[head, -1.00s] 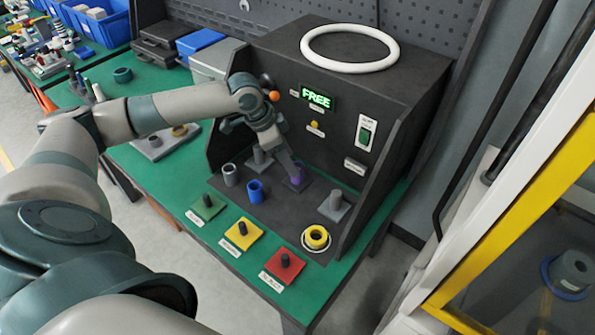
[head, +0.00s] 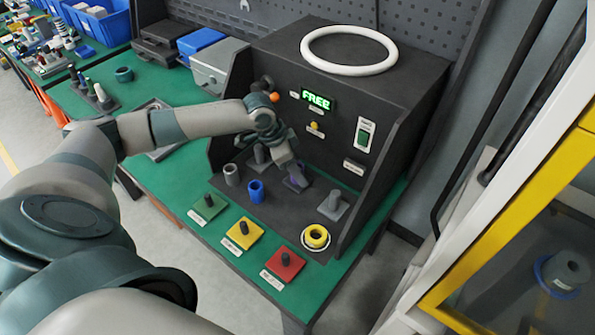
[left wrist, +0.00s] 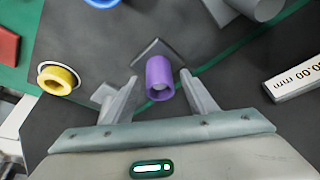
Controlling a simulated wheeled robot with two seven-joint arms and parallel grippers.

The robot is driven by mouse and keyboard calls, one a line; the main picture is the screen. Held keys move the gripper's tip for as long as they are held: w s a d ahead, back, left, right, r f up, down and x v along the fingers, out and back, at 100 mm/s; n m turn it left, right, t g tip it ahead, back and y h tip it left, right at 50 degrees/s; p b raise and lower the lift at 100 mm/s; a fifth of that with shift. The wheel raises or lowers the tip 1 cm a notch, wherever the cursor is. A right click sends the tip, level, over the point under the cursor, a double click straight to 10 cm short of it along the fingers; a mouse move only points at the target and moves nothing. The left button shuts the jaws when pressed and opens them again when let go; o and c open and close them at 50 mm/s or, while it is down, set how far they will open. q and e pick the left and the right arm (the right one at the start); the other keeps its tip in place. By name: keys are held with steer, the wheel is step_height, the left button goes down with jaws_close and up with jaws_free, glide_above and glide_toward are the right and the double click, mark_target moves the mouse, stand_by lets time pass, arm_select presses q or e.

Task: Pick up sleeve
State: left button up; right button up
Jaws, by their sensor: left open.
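A purple sleeve (left wrist: 160,72) stands around a peg on a dark square base, seen in the left wrist view. My left gripper (left wrist: 160,84) is open, with one finger on either side of the sleeve and visible gaps between. In the head view my left gripper (head: 296,180) is low at the tester's floor and hides most of the purple sleeve. A grey sleeve (head: 231,174) and a blue sleeve (head: 255,191) stand to its left. A yellow sleeve (head: 316,237) lies in a white ring at the front right. My right gripper is not in view.
The black tester (head: 408,110) has a lit FREE display (head: 316,100) and side walls near the gripper. A grey peg (head: 334,205) stands right of the gripper. Green (head: 208,206), yellow (head: 243,234) and red (head: 284,266) peg plates line the front of the green table.

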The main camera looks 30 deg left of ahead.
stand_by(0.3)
arm_select(q)
steer(key=c, duration=1.3)
steer(key=shift+r, duration=0.15)
